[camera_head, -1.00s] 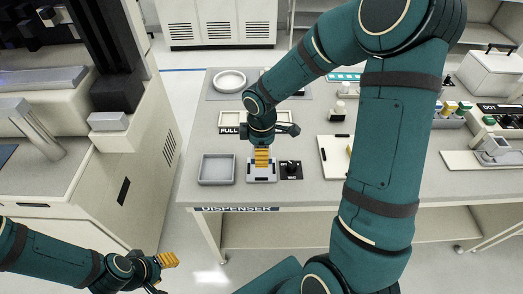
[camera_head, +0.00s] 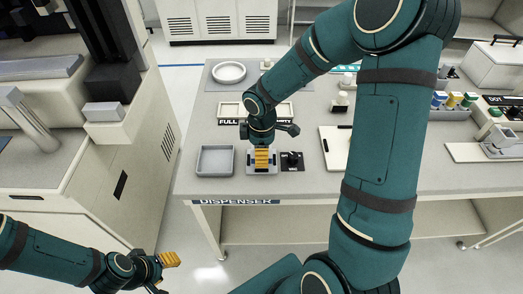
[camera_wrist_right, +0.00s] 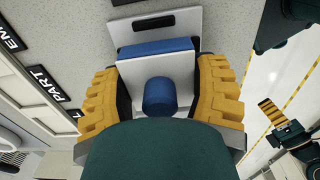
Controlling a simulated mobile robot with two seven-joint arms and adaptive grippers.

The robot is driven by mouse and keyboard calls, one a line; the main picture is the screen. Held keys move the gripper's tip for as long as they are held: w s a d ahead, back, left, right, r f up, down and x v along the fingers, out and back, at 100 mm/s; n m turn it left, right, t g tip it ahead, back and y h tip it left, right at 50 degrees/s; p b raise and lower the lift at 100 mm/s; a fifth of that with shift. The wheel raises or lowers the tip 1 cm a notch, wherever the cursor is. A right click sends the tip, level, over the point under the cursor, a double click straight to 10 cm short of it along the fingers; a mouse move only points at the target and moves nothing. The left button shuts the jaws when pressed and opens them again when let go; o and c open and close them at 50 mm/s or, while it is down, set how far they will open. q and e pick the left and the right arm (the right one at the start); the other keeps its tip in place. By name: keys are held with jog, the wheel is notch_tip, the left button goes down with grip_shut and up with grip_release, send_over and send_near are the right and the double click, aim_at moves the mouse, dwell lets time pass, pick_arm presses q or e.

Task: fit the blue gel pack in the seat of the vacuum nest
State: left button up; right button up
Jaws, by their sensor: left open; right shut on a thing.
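My left gripper (camera_head: 170,260) is open and empty, low at the left, away from the table.
A grey tray (camera_head: 200,168) stands left of the nest, and a black knob unit (camera_head: 292,160) close to its right. A white board (camera_head: 332,155) lies further right. A framed holder (camera_head: 232,109) and a round dish (camera_head: 229,72) are behind.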

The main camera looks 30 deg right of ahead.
jog(key=shift+f, duration=0.15)
dwell(0.4)
jog(key=shift+f+b, duration=0.65)
jog(key=shift+f, duration=0.1)
jog(key=shift+f, duration=0.2)
dwell(0.5)
jog(key=o, duration=1.2)
jog(key=shift+o, duration=0.2)
jog(key=shift+r, duration=0.1)
notch_tip(320, 180, up, 12)
jog(key=shift+f, duration=0.1)
dwell(1.0)
